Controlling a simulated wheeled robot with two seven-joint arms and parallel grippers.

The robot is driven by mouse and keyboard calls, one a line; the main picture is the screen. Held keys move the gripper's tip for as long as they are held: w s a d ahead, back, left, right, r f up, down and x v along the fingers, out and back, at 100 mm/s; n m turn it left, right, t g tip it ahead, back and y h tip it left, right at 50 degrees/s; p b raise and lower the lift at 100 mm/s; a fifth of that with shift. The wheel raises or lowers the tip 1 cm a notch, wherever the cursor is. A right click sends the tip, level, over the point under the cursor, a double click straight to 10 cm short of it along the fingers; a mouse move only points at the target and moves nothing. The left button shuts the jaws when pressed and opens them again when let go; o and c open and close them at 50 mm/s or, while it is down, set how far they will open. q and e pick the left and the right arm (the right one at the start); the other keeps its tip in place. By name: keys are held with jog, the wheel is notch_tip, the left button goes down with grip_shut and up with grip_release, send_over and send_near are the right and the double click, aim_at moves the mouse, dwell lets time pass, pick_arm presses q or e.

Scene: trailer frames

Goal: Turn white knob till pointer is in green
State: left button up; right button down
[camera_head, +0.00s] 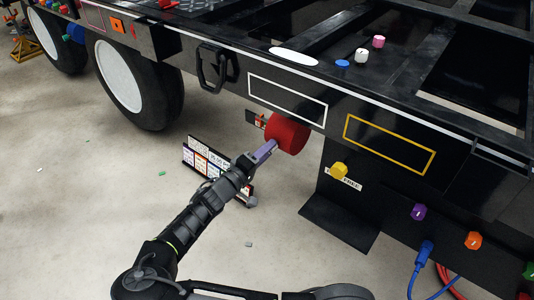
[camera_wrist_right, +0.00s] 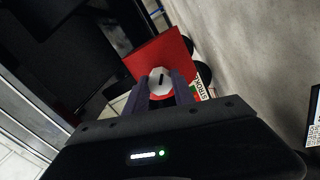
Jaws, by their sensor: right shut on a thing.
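The white knob (camera_wrist_right: 159,82) shows in the right wrist view, on the front of a red housing (camera_wrist_right: 172,50). A dark mark runs across its face. In the head view the red housing (camera_head: 287,133) is a round drum under the trailer's side, and the knob is hidden behind my fingers. My right gripper (camera_head: 266,150) reaches to the drum's near side. In the wrist view its two fingers (camera_wrist_right: 160,90) are shut on the knob, one on each side. A label reading "STROKE" (camera_wrist_right: 201,84) with green and red patches is beside it, partly covered. The pointer cannot be made out.
The black trailer rail (camera_head: 270,80) runs just above the drum. A yellow knob (camera_head: 339,170) sits to the right on a black panel, with purple (camera_head: 419,212) and orange (camera_head: 473,240) knobs farther right. A small sign board (camera_head: 208,160) stands on the floor left of my gripper.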

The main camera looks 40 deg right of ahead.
jog(key=m+b, duration=0.2)
jog(key=m, duration=0.2)
jog(key=shift+f+m+b, duration=0.1)
jog(key=shift+m+b, duration=0.2)
dwell(0.4)
jog(key=c, duration=1.1)
grip_release()
jog(key=shift+o, duration=0.2)
jog(key=p+v, duration=0.1)
jog(key=v, duration=0.6)
jog(key=shift+a, duration=0.4)
jog(key=shift+s+p, duration=0.15)
jog(key=shift+p, duration=0.15)
